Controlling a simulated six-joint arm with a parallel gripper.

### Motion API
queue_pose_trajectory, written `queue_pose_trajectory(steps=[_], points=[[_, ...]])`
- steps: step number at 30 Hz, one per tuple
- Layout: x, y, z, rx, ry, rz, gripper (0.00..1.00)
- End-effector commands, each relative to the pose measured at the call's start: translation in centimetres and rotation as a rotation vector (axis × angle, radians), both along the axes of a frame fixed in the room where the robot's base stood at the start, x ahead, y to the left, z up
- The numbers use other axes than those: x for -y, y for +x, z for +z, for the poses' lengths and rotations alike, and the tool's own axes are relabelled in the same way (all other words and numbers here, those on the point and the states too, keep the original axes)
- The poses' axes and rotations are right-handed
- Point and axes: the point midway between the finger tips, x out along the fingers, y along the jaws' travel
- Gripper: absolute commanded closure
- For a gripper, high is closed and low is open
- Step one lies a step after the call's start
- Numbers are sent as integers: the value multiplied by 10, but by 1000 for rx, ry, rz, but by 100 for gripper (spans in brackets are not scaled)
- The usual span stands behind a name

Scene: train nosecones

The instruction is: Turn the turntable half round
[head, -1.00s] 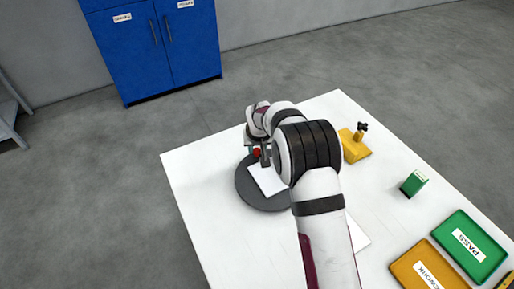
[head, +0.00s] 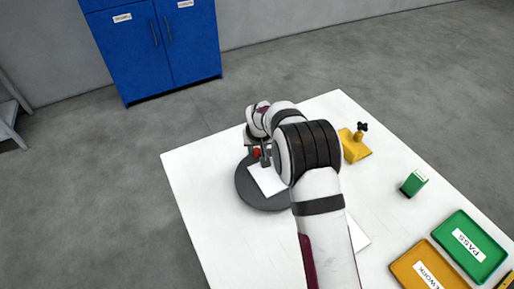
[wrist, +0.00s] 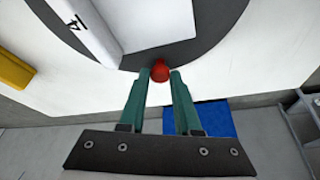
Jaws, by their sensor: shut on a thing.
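The turntable is a dark grey disc (head: 250,193) on the white table in the head view. Its rim also shows at the top of the wrist view (wrist: 215,50). A white block lies on the disc (head: 268,181); in the wrist view it bears a dark marking like "14" (wrist: 80,25). A red knob (wrist: 160,71) sits at the disc's edge. My gripper (wrist: 160,76) has its two green fingers shut on the red knob, one on each side. In the head view my arm hides part of the disc.
A yellow fixture with a black knob (head: 355,146) stands right of my arm. A green box (head: 414,183), a green "PASS" tray (head: 442,238) and an orange tray (head: 403,268) are farther right. The table's left part is clear. A blue cabinet (head: 150,50) stands behind.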

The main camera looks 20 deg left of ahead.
Motion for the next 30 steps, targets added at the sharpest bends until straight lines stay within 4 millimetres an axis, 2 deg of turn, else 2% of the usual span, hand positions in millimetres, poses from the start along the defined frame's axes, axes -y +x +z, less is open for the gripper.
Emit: queue_pose_trajectory(steps=[11, 30], points=[[-3, -4, 0, -2, 0, 63, 100], [-15, -26, 0, -2, -1, 374, 100]])
